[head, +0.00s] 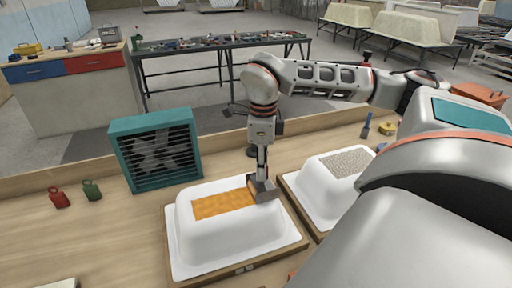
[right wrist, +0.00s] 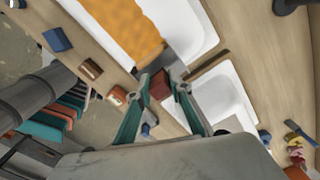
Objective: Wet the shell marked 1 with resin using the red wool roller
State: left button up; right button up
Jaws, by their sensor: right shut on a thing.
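A white tub shell (head: 220,235) lies on a wooden board in the middle of the head view, with an orange patch (head: 222,204) on its top. I cannot read its mark. My right gripper (head: 262,172) is above the right end of that patch, pointing down. It is shut on a tool with a red-brown handle (right wrist: 160,86) between its teal fingers; I take this for the roller. The tool's grey lower part (head: 263,190) is at the patch's right end; contact is hard to judge. The orange patch (right wrist: 122,25) also shows in the right wrist view. My left gripper is not in view.
A second white shell (head: 315,202) with a grey speckled patch stands close on the right. The table's left front is mostly clear.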

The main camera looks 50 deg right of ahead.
jog(key=shift+w+d, duration=0.55)
jog(key=shift+w, duration=0.6)
jog(key=shift+w+d, duration=0.5)
jog(key=shift+w, duration=0.7)
jog(key=shift+w+d, duration=0.55)
jog(key=shift+w, duration=0.6)
jog(key=shift+a, duration=0.1)
jog(key=shift+w+a, duration=1)
jog(key=shift+a, duration=1.05)
jog(key=shift+w+a, duration=1)
jog(key=shift+a, duration=1.05)
jog(key=shift+w+a, duration=1)
jog(key=shift+a, duration=1.05)
jog(key=shift+w+a+f, duration=0.1)
jog(key=shift+w+a, duration=0.4)
jog(key=shift+a, duration=0.55)
jog(key=shift+w+a+r, duration=0.1)
jog(key=shift+w+a, duration=0.35)
jog(key=shift+a, duration=0.55)
jog(key=shift+w+a+f, duration=0.1)
jog(key=shift+w+a, duration=0.4)
jog(key=shift+a, duration=0.55)
notch_tip(320, 180, up, 6)
